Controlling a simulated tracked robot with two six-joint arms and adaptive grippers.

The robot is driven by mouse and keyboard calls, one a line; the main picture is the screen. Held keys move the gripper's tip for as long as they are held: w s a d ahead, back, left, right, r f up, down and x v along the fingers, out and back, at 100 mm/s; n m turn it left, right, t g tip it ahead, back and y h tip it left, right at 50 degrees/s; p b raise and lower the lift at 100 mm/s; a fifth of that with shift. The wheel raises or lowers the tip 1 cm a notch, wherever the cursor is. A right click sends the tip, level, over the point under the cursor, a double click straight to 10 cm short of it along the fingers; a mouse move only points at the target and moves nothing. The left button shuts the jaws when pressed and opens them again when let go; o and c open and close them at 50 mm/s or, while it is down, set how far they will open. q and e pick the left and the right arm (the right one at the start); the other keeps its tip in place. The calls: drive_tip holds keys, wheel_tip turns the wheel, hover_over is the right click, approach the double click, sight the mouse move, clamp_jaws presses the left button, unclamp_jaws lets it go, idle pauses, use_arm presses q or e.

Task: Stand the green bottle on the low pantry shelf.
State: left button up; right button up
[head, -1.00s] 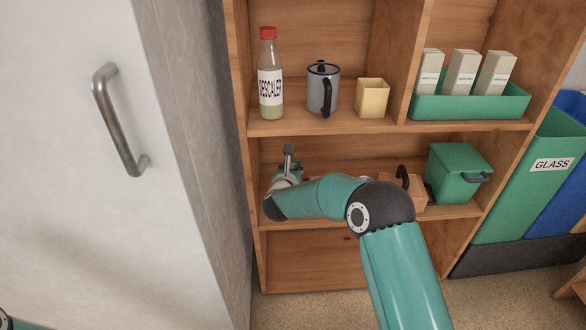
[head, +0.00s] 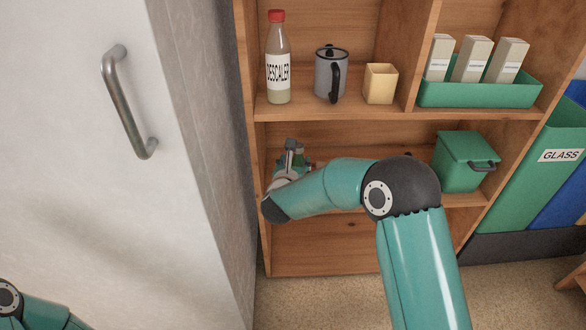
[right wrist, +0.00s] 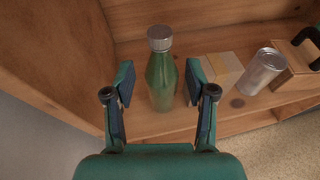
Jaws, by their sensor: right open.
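The green bottle (right wrist: 161,82) with a silver cap stands upright on the low pantry shelf (right wrist: 225,40) in the right wrist view. My right gripper (right wrist: 159,92) is open, with one finger on each side of the bottle and a gap visible to each. In the head view the right gripper (head: 290,160) is at the left end of the low shelf (head: 350,134). It hides most of the bottle there; only a little green shows beside the fingers. My left gripper is out of view.
A cardboard box (right wrist: 218,72), a can (right wrist: 260,72) and a wooden caddy (right wrist: 297,65) stand right of the bottle. A green lidded bin (head: 464,163) is at the shelf's right end.

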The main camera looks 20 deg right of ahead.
drive_tip(key=v, duration=0.5)
drive_tip(key=s+a+f+n+g+y, duration=0.1)
drive_tip(key=s+f+n+g+y, duration=0.1)
drive_tip(key=s+f+n, duration=0.35)
drive_tip(key=s+a+f+n+g+y, duration=0.1)
drive_tip(key=s+f+n+y, duration=0.2)
drive_tip(key=f+n, duration=0.6)
drive_tip(key=s+a+f+n+g+y, duration=0.1)
drive_tip(key=s+f+n+g+y, duration=0.1)
drive_tip(key=s+f+n, duration=0.4)
drive_tip(key=s+a+f+n+g+y, duration=0.1)
drive_tip(key=s+a+f+n+g, duration=0.1)
drive_tip(key=s+n, duration=0.7)
drive_tip(key=s+a+f+n+g+y, duration=0.1)
drive_tip(key=s+f+n+g, duration=0.4)
drive_tip(key=s+n, duration=0.5)
drive_tip(key=shift+s+a+f+y, duration=0.4)
drive_tip(key=shift+f+y, duration=0.4)
drive_tip(key=shift+f, duration=0.2)
wheel_tip(320, 180, up, 28)
drive_tip(key=p, duration=2.8)
drive_tip(key=shift+w, duration=0.1)
